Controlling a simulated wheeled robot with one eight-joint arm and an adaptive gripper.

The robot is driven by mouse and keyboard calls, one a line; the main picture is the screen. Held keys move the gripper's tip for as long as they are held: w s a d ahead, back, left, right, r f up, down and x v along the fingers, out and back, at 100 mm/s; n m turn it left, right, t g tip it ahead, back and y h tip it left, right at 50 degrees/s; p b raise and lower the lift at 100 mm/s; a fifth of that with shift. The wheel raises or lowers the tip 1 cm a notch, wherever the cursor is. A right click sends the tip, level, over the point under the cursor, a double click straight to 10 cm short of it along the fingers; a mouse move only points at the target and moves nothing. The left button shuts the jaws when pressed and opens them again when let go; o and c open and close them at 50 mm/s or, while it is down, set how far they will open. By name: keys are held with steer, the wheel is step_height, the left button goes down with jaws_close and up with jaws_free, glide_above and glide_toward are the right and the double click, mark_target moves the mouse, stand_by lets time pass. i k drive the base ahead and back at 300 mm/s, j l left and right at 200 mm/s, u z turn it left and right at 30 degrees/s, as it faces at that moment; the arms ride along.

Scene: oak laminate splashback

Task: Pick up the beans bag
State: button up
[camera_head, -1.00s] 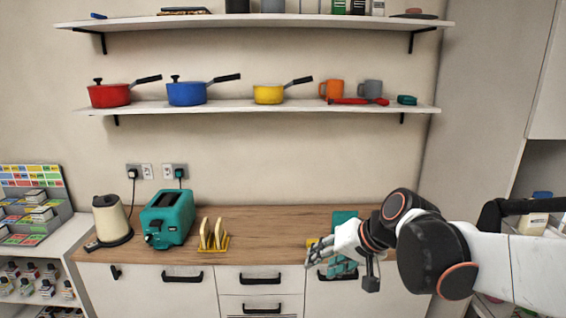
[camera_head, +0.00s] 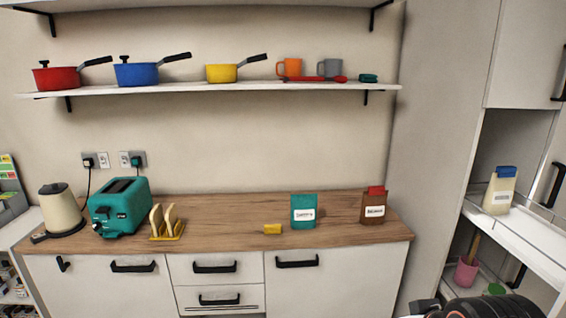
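Three bag-like packs show, and their labels are too small to read, so I cannot tell which is the beans bag. A teal bag (camera_head: 304,211) with a white label stands upright on the wooden counter, right of the middle. A brown bag (camera_head: 373,207) with a red top and white label stands near the counter's right end. A cream bag (camera_head: 499,190) with a blue top stands on a shelf of the right-hand cabinet. My gripper is out of view; only a dark part of my arm (camera_head: 480,308) shows at the bottom right edge.
A small yellow block (camera_head: 272,229) lies left of the teal bag. A toast rack (camera_head: 167,222), teal toaster (camera_head: 119,206) and kettle (camera_head: 61,208) stand further left. A wall shelf (camera_head: 210,89) with pots and mugs hangs above. The wooden counter (camera_head: 230,210) has bare room mid-length.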

mark_target(373, 208)
steer(key=z, duration=1.7)
steer(key=u, duration=1.35)
steer(key=i+j+z, duration=0.5)
steer(key=i+z, duration=0.15)
steer(key=i, duration=0.1)
